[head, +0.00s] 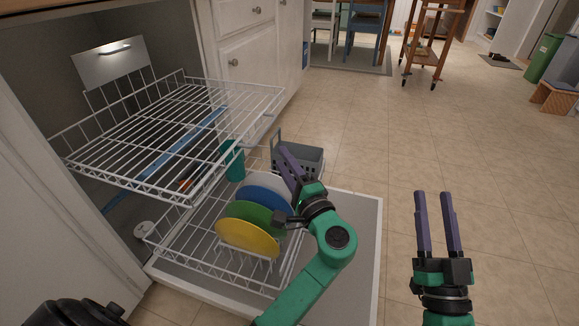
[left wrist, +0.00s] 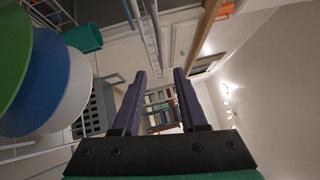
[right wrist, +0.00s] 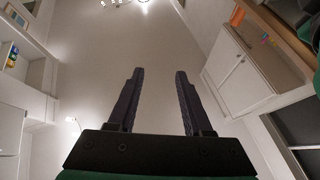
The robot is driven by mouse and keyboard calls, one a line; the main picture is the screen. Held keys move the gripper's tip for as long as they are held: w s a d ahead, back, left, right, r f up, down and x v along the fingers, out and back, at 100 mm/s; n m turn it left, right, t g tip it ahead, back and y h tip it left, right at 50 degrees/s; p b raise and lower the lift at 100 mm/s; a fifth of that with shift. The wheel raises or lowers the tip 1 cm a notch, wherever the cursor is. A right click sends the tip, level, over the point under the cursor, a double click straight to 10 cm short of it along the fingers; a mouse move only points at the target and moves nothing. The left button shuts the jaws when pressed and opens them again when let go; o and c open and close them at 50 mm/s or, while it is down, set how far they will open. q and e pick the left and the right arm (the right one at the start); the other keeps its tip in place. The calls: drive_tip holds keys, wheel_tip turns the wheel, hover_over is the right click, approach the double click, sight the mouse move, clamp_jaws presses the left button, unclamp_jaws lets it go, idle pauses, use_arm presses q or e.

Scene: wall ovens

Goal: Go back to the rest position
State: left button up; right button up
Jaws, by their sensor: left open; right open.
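My left gripper (head: 290,165) is over the right side of the dishwasher's lower rack, beside the upright plates and in front of the grey basket. In the left wrist view its fingers (left wrist: 163,85) are apart with nothing between them. My right gripper (head: 437,205) is over the bare floor to the right of the open door, pointing forward. In the right wrist view its fingers (right wrist: 155,85) are spread and empty.
The lower rack holds yellow (head: 246,238), green, blue and white plates and a teal cup (head: 232,160). The upper rack (head: 170,120) is pulled out above. The open door (head: 362,225) lies flat. Floor (head: 470,130) to the right is clear.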

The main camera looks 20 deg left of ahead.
use_arm(q)
drive_tip(key=shift+v, duration=1.15)
use_arm(e)
drive_tip(key=shift+g+h, duration=0.3)
drive_tip(key=shift+g, duration=0.4)
drive_tip(key=f, duration=0.4)
drive_tip(key=shift+a+f, duration=0.3)
drive_tip(key=shift+f, duration=0.1)
